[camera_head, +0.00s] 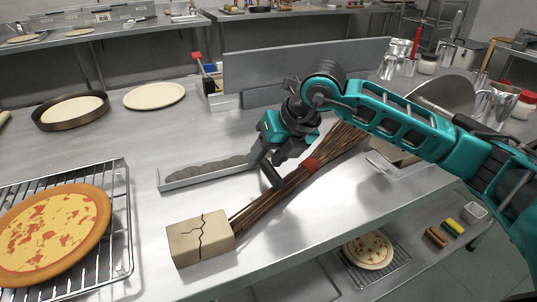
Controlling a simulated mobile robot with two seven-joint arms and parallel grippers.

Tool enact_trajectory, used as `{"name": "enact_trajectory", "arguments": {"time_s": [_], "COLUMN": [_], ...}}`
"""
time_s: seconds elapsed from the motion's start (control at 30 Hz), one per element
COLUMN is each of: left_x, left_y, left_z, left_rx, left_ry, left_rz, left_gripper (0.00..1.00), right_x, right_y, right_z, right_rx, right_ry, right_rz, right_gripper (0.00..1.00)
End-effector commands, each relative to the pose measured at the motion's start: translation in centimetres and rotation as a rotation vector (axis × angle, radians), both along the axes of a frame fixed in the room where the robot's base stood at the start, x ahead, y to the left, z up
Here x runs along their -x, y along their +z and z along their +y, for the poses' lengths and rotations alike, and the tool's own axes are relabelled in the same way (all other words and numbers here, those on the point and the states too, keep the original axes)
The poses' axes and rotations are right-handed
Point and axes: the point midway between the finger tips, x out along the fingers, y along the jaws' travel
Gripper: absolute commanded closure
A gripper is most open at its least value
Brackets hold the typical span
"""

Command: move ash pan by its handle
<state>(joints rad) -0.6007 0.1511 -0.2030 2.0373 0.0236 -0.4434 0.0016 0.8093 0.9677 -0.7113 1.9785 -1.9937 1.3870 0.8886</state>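The ash pan (176,184) is a shallow grey metal tray with dark ash (205,169) in it, lying on the steel worktop left of my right gripper. My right arm reaches in from the right, with the gripper (263,165) pointing down at the pan's right end. One dark finger shows in front, near the twig bundle. The pan's handle is hidden by the gripper, so I cannot tell whether the fingers are apart or closed on it. My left gripper is not in view.
A twig bundle (268,201) with a red band lies close right of the gripper. A cracked block (200,239) sits in front. A pizza (50,232) on a wire rack (122,222) is at left. Behind are a round pan (46,123) and flat dough (154,96).

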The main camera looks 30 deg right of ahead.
Motion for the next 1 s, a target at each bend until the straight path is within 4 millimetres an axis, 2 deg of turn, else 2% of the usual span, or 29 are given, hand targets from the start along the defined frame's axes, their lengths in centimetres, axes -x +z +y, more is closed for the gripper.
{"name": "enact_trajectory", "arguments": {"time_s": [0.27, 0.43, 0.8, 1.0], "left_x": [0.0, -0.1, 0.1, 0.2], "left_y": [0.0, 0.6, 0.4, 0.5], "left_z": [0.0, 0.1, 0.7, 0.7], "left_rx": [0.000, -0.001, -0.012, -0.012], "left_ry": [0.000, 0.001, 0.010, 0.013], "left_rz": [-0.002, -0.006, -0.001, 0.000], "left_gripper": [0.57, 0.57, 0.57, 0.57], "right_x": [0.0, 0.1, 3.3, 4.6], "right_y": [0.1, 0.9, 7.5, 10.0], "right_z": [0.0, -0.1, -2.1, -2.9], "right_rx": [0.000, 0.001, 0.001, 0.001], "right_ry": [0.001, 0.000, -0.002, -0.001], "right_rz": [0.000, -0.002, -0.005, -0.003], "right_gripper": [0.45, 0.45, 0.45, 0.45]}}
